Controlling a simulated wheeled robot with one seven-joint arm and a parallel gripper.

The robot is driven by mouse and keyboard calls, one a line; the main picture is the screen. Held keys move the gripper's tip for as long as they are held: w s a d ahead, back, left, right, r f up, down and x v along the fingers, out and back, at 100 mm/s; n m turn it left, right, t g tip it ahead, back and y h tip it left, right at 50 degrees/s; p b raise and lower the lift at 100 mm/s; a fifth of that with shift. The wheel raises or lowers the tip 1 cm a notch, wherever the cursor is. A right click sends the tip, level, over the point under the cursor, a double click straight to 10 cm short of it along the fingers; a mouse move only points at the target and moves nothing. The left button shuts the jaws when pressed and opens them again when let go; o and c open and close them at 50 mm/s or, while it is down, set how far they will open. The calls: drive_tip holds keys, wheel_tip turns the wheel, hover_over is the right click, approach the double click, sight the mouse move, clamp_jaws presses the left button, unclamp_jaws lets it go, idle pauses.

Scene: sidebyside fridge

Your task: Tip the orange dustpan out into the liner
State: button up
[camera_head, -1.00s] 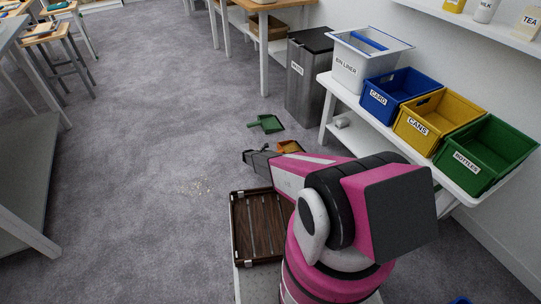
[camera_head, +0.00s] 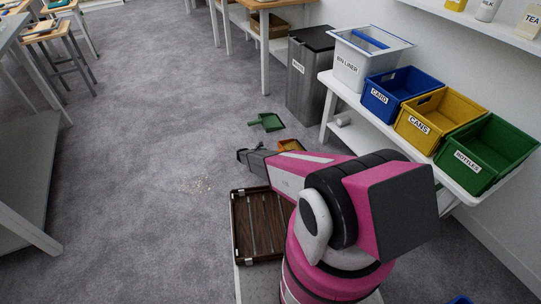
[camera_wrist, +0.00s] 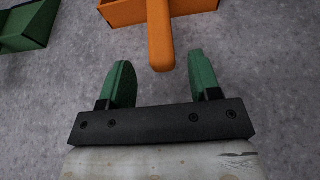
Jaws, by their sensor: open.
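The orange dustpan (camera_head: 290,145) lies on the grey floor, partly hidden behind my arm in the head view. In the wrist view its pan (camera_wrist: 190,12) is at the top edge and its handle (camera_wrist: 160,38) points down toward my gripper. My gripper (camera_wrist: 162,70) is open and empty, its two green fingers on either side of the handle's line, with the handle's end just ahead of and between the fingertips. In the head view my gripper (camera_head: 243,154) is low over the floor. The white liner box (camera_head: 350,68), marked BIN LINER, stands on the white bench with a blue item inside.
A green dustpan (camera_head: 268,122) lies beside the orange one; it also shows in the wrist view (camera_wrist: 28,25). A grey waste bin (camera_head: 310,75) stands behind. Blue, yellow and green crates line the bench (camera_head: 345,100). Crumbs (camera_head: 200,185) lie on open floor at left.

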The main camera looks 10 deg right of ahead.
drive_tip(key=v, duration=0.6)
drive_tip(key=w+r+n+t+y, duration=0.2)
drive_tip(key=r+n+t, duration=0.2)
drive_tip(key=r+n, duration=0.3)
drive_tip(key=w+r+n+t+y, duration=0.3)
drive_tip(key=r+n, duration=0.1)
drive_tip(key=r, duration=0.5)
drive_tip(key=s+a+r+n+t+y, duration=0.15)
drive_tip(key=r+n+y, duration=0.25)
drive_tip(key=r+n, duration=0.4)
drive_tip(key=s+a+r+n+y, duration=0.2)
drive_tip(key=s+r+n+y, duration=0.15)
drive_tip(key=r+n, duration=0.4)
drive_tip(key=s+d+r+n+g, duration=0.4)
drive_tip(key=s+n, duration=0.4)
drive_tip(key=s, duration=0.3)
drive_tip(key=s+d+r+n+g, duration=0.4)
drive_tip(key=s+r+n, duration=0.2)
drive_tip(key=s, duration=0.6)
drive_tip(key=s+d+r+n+g, duration=0.4)
drive_tip(key=s+r+n, duration=0.2)
drive_tip(key=s+n, duration=0.4)
drive_tip(key=shift+s+g, duration=0.35)
drive_tip(key=shift+s, duration=0.5)
drive_tip(key=shift+a+f, duration=0.1)
